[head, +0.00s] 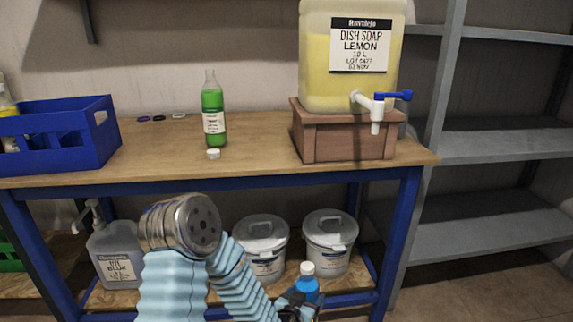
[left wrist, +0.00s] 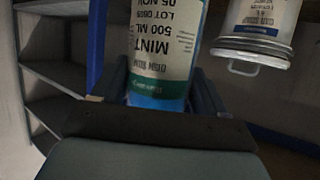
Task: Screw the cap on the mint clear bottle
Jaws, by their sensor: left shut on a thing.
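My left gripper (head: 290,311) is low in front of the bench, shut on a bottle of blue liquid (head: 306,288). A white cap (head: 307,268) sits on top of this bottle, which looks about upright; how tight the cap is I cannot tell. In the left wrist view the held bottle (left wrist: 165,50) is upside down in the picture, and its label reads MINT, 500 ML. A bottle of green liquid (head: 212,100) stands upright and uncapped on the bench; its label is too small to read. A white cap (head: 213,154) lies in front of it near the bench edge. My right gripper is out of view.
The wooden bench (head: 258,150) carries a blue crate (head: 60,140) at left and a lemon dish soap drum (head: 318,60) with a tap on a wooden stand (head: 345,145) at right. White buckets (head: 262,245) and a grey jug (head: 115,255) stand below. Grey shelves (head: 500,145) are at right.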

